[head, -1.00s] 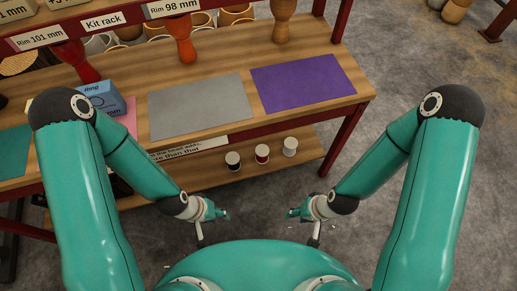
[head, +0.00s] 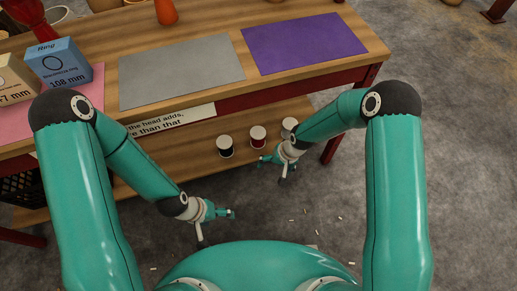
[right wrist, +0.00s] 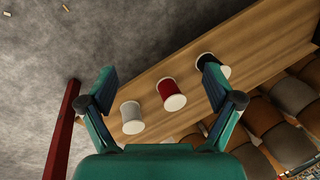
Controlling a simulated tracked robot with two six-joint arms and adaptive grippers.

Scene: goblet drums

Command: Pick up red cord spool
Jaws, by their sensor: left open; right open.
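The red cord spool (head: 258,137) stands on the lower shelf (head: 185,155), between a black spool (head: 225,147) and a white spool (head: 289,125). In the right wrist view the red spool (right wrist: 171,94) shows between the spread fingers, with the white spool (right wrist: 131,118) to its left and the black spool (right wrist: 211,67) to its right. My right gripper (head: 273,164) is open and empty, close in front of the spools and touching none that I can see. My left gripper (head: 228,214) is open and empty, away from the shelf over the floor.
The table top above the shelf holds a grey mat (head: 180,70), a purple mat (head: 305,42) and a blue box (head: 60,66). A red table leg (head: 330,148) stands right of the spools. Small bits lie on the grey floor (head: 310,220).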

